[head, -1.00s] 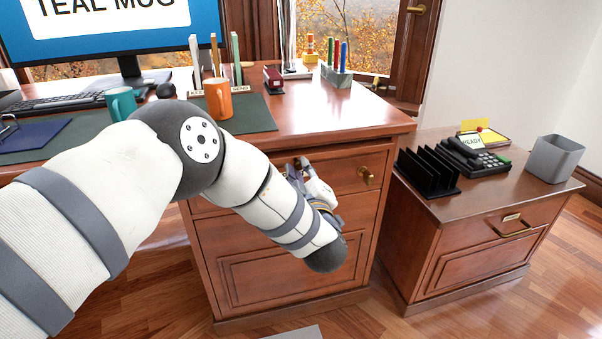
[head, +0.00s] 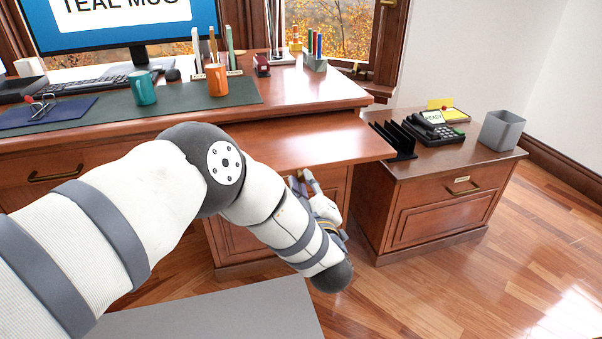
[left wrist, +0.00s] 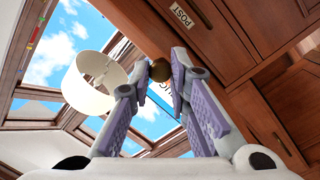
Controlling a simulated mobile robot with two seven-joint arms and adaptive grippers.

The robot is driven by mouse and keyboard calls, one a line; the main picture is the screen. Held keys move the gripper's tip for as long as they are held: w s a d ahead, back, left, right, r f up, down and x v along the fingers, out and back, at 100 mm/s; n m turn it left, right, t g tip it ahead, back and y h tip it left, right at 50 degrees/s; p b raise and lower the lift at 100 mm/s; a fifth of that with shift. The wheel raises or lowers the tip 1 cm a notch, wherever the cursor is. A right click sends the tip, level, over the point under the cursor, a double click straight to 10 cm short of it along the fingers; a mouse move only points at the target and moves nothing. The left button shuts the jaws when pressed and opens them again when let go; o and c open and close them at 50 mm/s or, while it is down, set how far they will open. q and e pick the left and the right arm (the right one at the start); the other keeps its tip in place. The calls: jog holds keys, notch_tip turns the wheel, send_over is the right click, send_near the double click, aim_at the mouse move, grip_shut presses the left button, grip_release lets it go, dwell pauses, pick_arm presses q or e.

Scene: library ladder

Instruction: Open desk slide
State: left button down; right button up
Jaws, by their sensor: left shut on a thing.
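The desk slide (head: 295,143) is a flat reddish wooden board. It sticks out from under the desktop above the drawer pedestal. My left gripper (head: 300,181) is at the slide's front edge, partly hidden by my own forearm. In the left wrist view, its fingertips (left wrist: 161,72) are shut on a round brass knob (left wrist: 160,69). The knob is hidden in the head view. My right gripper is not in view.
The desktop (head: 330,90) holds a teal mug (head: 142,88), an orange mug (head: 217,80) and a monitor (head: 120,25). A low cabinet (head: 440,200) stands to the right, carrying a black file rack (head: 396,140), a phone (head: 436,128) and a grey bin (head: 502,130). The floor at right is clear.

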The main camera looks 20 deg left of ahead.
pick_arm(q)
jog(key=shift+v, duration=0.9)
jog(key=c, duration=1.5)
grip_release()
jog(key=shift+d, duration=0.1)
jog(key=v, duration=1.2)
jog(key=shift+f, duration=0.1)
